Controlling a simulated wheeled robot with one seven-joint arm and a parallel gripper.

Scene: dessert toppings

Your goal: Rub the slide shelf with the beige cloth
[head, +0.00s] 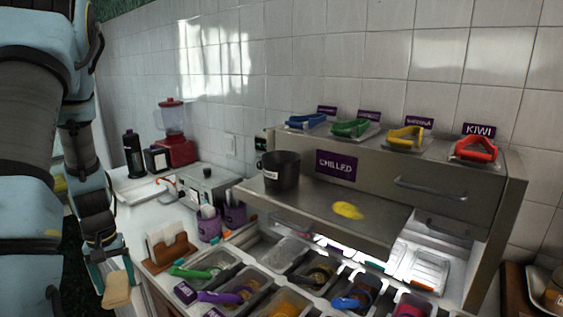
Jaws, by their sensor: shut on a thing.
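The slide shelf (310,205) is a flat grey metal shelf pulled out below the CHILLED sign. A yellow spill (348,210) lies on it right of its middle. A dark pot (281,170) stands at its back left. My gripper (112,266) is at the lower left, pointing down, well left of the shelf and apart from it. It is shut on the beige cloth (117,291), which hangs below the fingers as a small folded block. The exact grip on the cloth is too small to tell.
Topping bins with coloured tongs (224,297) fill the counter below the shelf. A wooden napkin holder (170,252) and purple cups (234,215) stand between my gripper and the shelf. More tongs (404,138) lie on top of the cabinet. A red blender (175,150) stands farther back.

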